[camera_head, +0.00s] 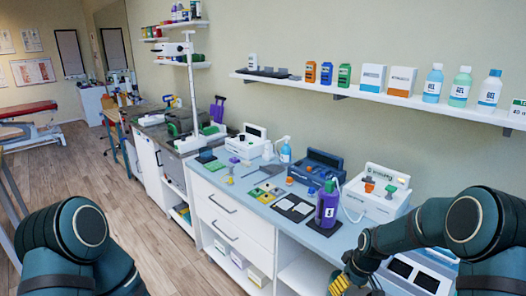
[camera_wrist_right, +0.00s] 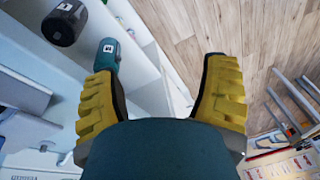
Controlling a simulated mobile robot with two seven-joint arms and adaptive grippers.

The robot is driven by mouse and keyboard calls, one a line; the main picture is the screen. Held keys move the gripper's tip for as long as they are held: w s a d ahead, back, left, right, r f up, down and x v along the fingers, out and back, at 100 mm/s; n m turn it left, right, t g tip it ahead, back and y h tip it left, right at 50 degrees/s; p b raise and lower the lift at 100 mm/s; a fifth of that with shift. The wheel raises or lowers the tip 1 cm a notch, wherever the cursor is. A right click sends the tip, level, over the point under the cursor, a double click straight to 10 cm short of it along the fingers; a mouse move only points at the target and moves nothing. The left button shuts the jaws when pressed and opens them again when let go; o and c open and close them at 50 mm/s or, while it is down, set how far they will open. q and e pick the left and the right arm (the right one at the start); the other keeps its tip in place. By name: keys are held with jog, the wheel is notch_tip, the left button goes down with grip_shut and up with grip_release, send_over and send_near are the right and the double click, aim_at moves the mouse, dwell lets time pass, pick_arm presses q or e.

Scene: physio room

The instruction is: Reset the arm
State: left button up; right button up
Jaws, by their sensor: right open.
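My right arm (camera_head: 400,235) comes in from the right in the head view and bends down at the front edge of the counter. My right gripper (camera_head: 345,284) has yellow finger pads and is partly cut off by the bottom edge. In the right wrist view the right gripper (camera_wrist_right: 158,75) is open, its two yellow fingers wide apart with nothing between them. My left arm (camera_head: 75,245) shows as dark teal links at the bottom left. The left gripper is outside the view.
The blue-topped counter (camera_head: 232,186) holds several devices, a purple bottle (camera_head: 327,203) near its front edge and a white device (camera_head: 376,196). A shelf (camera_head: 400,97) with bottles and boxes hangs above. The wooden floor (camera_head: 85,165) to the left is mostly clear.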

jog(key=s+a+f+m+y, duration=0.1)
jog(key=s+a+f+m, duration=0.2)
jog(key=s, duration=0.7)
jog(key=s+a+f+m+y, duration=0.1)
jog(key=s+a+f+m, duration=0.2)
jog(key=s+a+f, duration=0.3)
jog(key=s+a, duration=0.5)
jog(key=shift+a+f+m+t, duration=0.2)
jog(key=shift+f+m+t, duration=0.15)
jog(key=shift+m+t, duration=0.05)
jog(key=shift+w, duration=0.1)
